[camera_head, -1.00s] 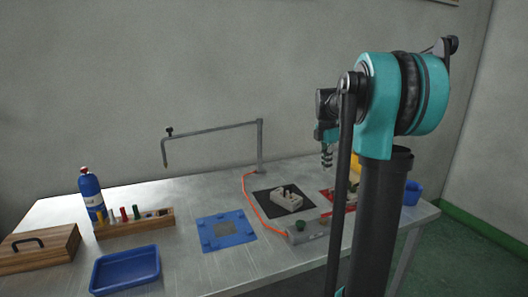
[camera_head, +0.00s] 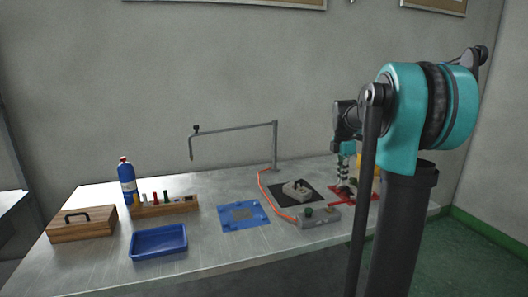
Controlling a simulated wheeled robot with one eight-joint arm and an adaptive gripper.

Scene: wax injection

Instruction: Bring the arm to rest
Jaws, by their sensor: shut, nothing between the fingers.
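My arm rises at the right of the head view, with its teal and black joints bent. Its far end hangs down behind my own links, over the right part of the table. My gripper (camera_head: 343,186) points downward above the red mat (camera_head: 363,195), small and partly hidden. It looks shut and I see nothing held in it. I cannot tell how far its tips are above the mat.
The metal table (camera_head: 205,238) carries a blue tray (camera_head: 160,241), wooden box (camera_head: 83,224), bottle (camera_head: 128,182), tool rack (camera_head: 165,206), blue mat (camera_head: 244,216), grey control box (camera_head: 318,216), grey block on a black mat (camera_head: 297,188), and metal stand (camera_head: 274,150). The table's front middle is clear.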

